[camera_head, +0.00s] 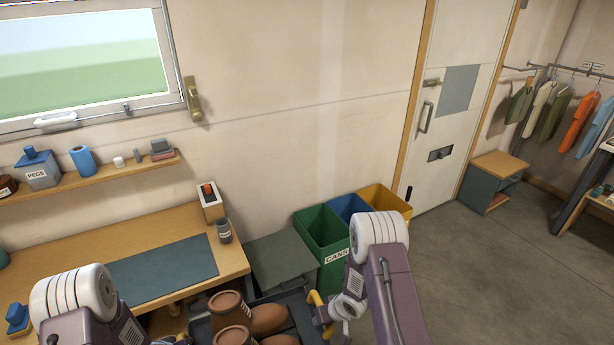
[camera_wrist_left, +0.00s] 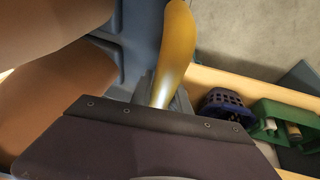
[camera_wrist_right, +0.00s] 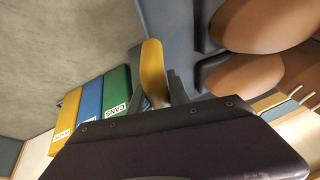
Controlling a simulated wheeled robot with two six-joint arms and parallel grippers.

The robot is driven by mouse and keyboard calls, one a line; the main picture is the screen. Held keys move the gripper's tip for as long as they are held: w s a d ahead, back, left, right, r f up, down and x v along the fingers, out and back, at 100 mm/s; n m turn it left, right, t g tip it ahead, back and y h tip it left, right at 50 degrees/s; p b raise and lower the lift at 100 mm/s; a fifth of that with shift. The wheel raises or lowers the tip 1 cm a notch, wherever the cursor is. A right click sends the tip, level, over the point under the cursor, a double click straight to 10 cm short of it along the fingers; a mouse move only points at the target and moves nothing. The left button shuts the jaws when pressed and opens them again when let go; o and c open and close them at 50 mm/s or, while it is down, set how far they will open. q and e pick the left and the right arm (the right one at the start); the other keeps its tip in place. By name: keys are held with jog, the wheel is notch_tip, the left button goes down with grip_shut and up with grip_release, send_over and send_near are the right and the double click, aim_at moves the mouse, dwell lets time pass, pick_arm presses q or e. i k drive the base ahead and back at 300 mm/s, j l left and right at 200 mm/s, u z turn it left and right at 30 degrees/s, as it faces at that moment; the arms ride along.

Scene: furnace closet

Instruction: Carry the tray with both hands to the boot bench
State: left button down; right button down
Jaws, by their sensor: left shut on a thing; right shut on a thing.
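The dark grey-blue tray (camera_head: 303,320) shows at the bottom of the head view with several brown pots (camera_head: 228,304) in it. My right gripper (camera_head: 324,312) is shut on its yellow right handle (camera_head: 318,302); that handle also shows in the right wrist view (camera_wrist_right: 153,65). My left gripper (camera_wrist_left: 165,98) is shut on the other yellow handle (camera_wrist_left: 175,45), seen in the left wrist view; in the head view it is mostly cut off by the bottom edge. A low grey bench-like cabinet (camera_head: 499,164) with a wooden top stands right of the door.
A wooden desk (camera_head: 80,245) with a dark mat is at left. Green (camera_head: 325,240), blue (camera_head: 347,208) and yellow (camera_head: 386,199) bins stand along the wall. A clothes rail (camera_head: 570,72) and another low piece of furniture (camera_head: 578,195) are at right. The floor (camera_head: 500,270) between is clear.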

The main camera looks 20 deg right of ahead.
aim_at(501, 162)
jog(key=i+l+z, duration=0.15)
jog(key=l+z, duration=0.15)
jog(key=z, duration=0.2)
jog(key=i+l+z, duration=0.2)
jog(key=z, duration=0.3)
jog(key=i+l+z, duration=0.25)
jog(key=z, duration=0.25)
jog(key=i+l+z, duration=0.2)
jog(key=i+z, duration=0.15)
jog(key=i+l+z, duration=0.1)
jog(key=i+z, duration=0.25)
jog(key=i, duration=0.15)
jog(key=i+z, duration=0.4)
jog(key=i, duration=2.85)
jog(key=i+u, duration=0.3)
jog(key=i, duration=0.45)
jog(key=i+l+u, duration=0.15)
jog(key=i+u, duration=0.15)
jog(key=i, duration=0.4)
jog(key=i+u, duration=0.5)
jog(key=i+l+u, duration=0.2)
jog(key=i+u, duration=0.25)
jog(key=i+l+u, duration=0.35)
jog(key=i+u, duration=0.15)
jog(key=i+l+u, duration=0.45)
jog(key=k+l, duration=0.05)
